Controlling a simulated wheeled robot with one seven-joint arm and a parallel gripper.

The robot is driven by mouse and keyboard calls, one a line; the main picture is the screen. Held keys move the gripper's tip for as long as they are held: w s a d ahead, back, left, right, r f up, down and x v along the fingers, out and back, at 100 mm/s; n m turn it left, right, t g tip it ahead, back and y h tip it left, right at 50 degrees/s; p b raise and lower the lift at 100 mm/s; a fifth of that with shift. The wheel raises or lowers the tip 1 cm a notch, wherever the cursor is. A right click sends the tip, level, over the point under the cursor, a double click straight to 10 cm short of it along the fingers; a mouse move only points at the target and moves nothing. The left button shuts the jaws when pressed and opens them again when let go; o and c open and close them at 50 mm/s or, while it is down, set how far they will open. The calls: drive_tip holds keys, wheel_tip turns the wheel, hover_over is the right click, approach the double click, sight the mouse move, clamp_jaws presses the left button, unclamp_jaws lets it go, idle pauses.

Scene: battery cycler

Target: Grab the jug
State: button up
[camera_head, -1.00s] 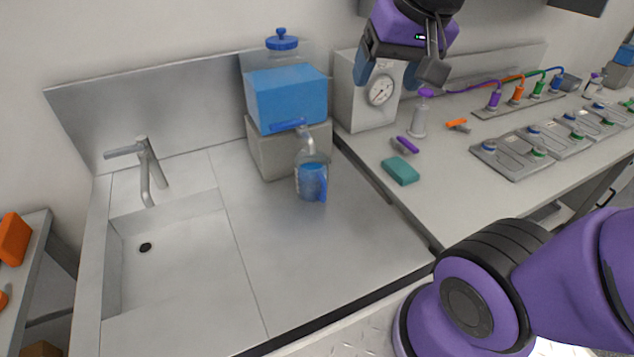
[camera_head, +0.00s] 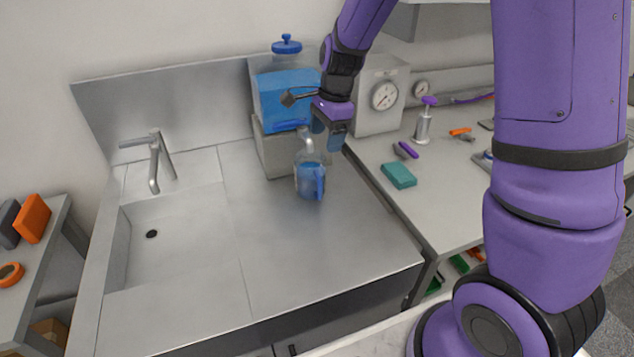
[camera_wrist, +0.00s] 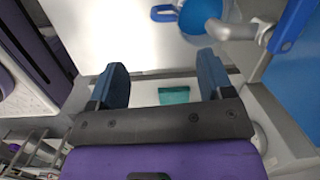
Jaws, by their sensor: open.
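The jug (camera_head: 310,178) is clear with blue liquid inside and a blue handle on its front right. It stands upright on the steel counter under the spout of the blue tank. In the wrist view the jug (camera_wrist: 199,16) shows at the top, with its blue handle (camera_wrist: 163,13) to the left. My gripper (camera_head: 331,150) is open and empty, just above and to the right of the jug, apart from it as far as I can tell. In the wrist view my gripper (camera_wrist: 162,75) has its two blue fingers wide apart with nothing between them.
The blue tank (camera_head: 284,100) with its tap (camera_head: 303,134) stands close behind the jug. A steel sink (camera_head: 165,240) with a faucet (camera_head: 155,160) lies to the left. A teal sponge (camera_head: 398,175) and a gauge box (camera_head: 378,98) are on the right bench. The counter's front is clear.

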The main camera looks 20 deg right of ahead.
drive_tip(key=m, duration=0.2)
approach(318, 179)
drive_tip(key=w+f, duration=0.1)
drive_tip(key=f, duration=0.7)
drive_tip(key=a+f, duration=0.1)
drive_tip(key=f, duration=0.2)
drive_tip(key=shift+w+a+f, duration=0.1)
drive_tip(key=shift+w+f, duration=0.15)
drive_tip(key=shift+f, duration=0.1)
drive_tip(key=c, duration=1.3)
drive_tip(key=shift+o, duration=0.2)
drive_tip(key=shift+r, duration=0.15)
